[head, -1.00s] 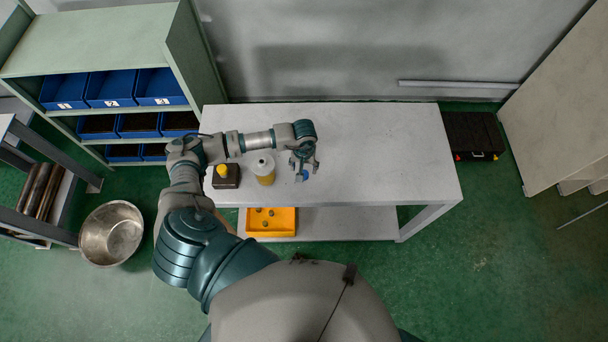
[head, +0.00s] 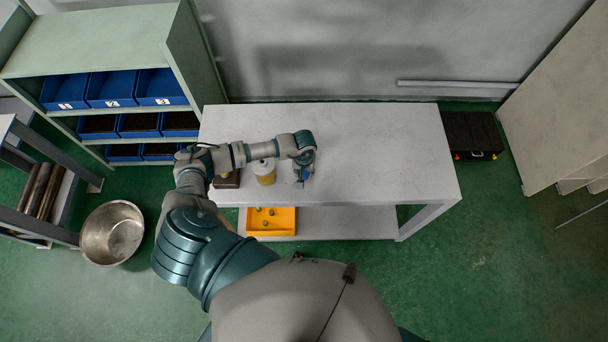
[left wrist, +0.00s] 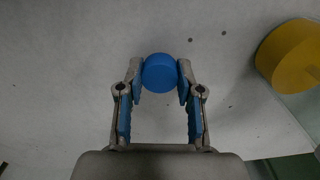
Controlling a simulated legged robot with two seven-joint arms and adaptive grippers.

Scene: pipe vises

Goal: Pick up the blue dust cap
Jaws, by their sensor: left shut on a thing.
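The blue dust cap (left wrist: 160,73) is a round blue disc between my left gripper's fingertips in the left wrist view. My left gripper (left wrist: 160,78) is shut on it, with a finger against each side. In the head view my left gripper (head: 302,180) is low over the front part of the white table (head: 390,150), and the cap is mostly hidden there by the fingers. I cannot tell whether the cap still touches the table top. My right gripper is not in view.
A dark box (head: 228,181) is further left, partly under my arm. An orange bin (head: 271,222) is on the lower shelf. The table's right side is clear.

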